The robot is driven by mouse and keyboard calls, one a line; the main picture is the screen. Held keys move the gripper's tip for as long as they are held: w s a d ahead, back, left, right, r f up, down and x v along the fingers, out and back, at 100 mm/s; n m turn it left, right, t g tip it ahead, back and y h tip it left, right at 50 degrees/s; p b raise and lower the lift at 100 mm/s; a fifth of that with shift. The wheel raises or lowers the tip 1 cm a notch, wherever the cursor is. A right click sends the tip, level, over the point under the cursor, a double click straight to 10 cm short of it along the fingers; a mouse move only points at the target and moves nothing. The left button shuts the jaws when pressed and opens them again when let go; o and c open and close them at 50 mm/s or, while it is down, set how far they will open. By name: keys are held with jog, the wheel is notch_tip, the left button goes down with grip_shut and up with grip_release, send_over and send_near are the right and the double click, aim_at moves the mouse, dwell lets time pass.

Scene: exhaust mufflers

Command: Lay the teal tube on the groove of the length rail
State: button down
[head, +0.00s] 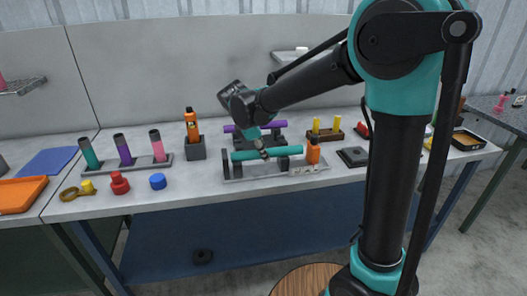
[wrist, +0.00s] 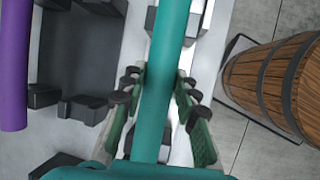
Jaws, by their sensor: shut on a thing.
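The long teal tube (head: 282,151) lies level along the length rail (head: 290,171), over its groove, in the head view. I cannot tell whether it rests in the groove or sits just above it. My gripper (head: 264,154) reaches down from behind and is shut on the tube near its middle. In the wrist view the tube (wrist: 168,55) runs lengthwise between the two fingers of my gripper (wrist: 158,85). The rail shows in part beneath it, and the groove is largely hidden by the tube.
A purple tube (head: 268,125) lies on a dark holder just behind. An orange bottle-like object (head: 313,152) stands at the rail's right end. A rack (head: 125,167) with upright teal, purple and pink tubes is left. A wooden barrel (wrist: 272,85) stands beyond the table edge.

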jog(key=c, duration=1.1)
grip_release()
jog(key=shift+o, duration=0.2)
jog(key=v, duration=1.1)
jog(key=s+d+f+m+y, duration=0.1)
jog(key=s+d+f+m, duration=0.1)
jog(key=d+f+m, duration=0.55)
jog(key=s+d+f+m+y, duration=0.1)
jog(key=s+d+f+m, duration=0.2)
jog(key=d, duration=0.8)
jog(key=s+d+f+m+t+y, duration=0.1)
jog(key=s+d+f+m, duration=0.9)
jog(key=f, duration=0.1)
jog(key=shift+s+y, duration=0.3)
jog(key=shift+y, duration=0.1)
